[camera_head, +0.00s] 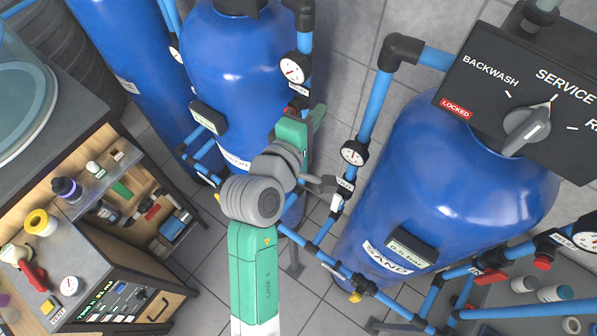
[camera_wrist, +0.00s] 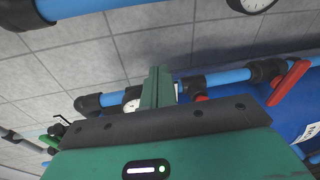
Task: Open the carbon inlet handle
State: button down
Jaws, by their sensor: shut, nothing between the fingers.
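My gripper (camera_wrist: 158,86) is shut and empty; its green fingers are pressed together and point away from the wrist camera. In the wrist view a red lever handle (camera_wrist: 289,83) slants up on a blue pipe to the right of the fingers, apart from them. A smaller red piece (camera_wrist: 201,98) shows on the pipe just right of the fingers, partly behind my gripper body. No readable label tells which one is the carbon inlet handle. In the head view my gripper (camera_head: 318,117) is in front of the middle blue tank (camera_head: 235,60) and hides part of its pipework.
A pressure gauge (camera_head: 294,68) sits on the pipe just above my gripper, and another gauge (camera_head: 354,152) is to its right. The right blue tank (camera_head: 470,170) has a black SERVICE control head (camera_head: 525,95). A cluttered shelf unit (camera_head: 85,200) stands at left.

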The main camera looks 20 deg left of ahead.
jog(key=s+a+f+n, duration=0.2)
jog(key=f+n, duration=0.3)
jog(key=f, duration=0.4)
jog(key=s+a+f+n+g+b, duration=0.1)
jog(key=s+a+f+n, duration=0.1)
jog(key=f+n, duration=0.3)
jog(key=s+a+f+n+g+h+b, duration=0.1)
jog(key=s+f+n, duration=0.3)
jog(key=f, duration=0.8)
jog(key=shift+s+a+f+n, duration=0.15)
jog(key=shift+a+f+n, duration=0.3)
jog(key=shift+n, duration=0.35)
jog(key=w+d, duration=0.2)
jog(key=w, duration=0.7)
jog(key=shift+w+r+p, duration=0.15)
jog(key=shift+r+p, duration=0.25)
jog(key=shift+r, duration=0.05)
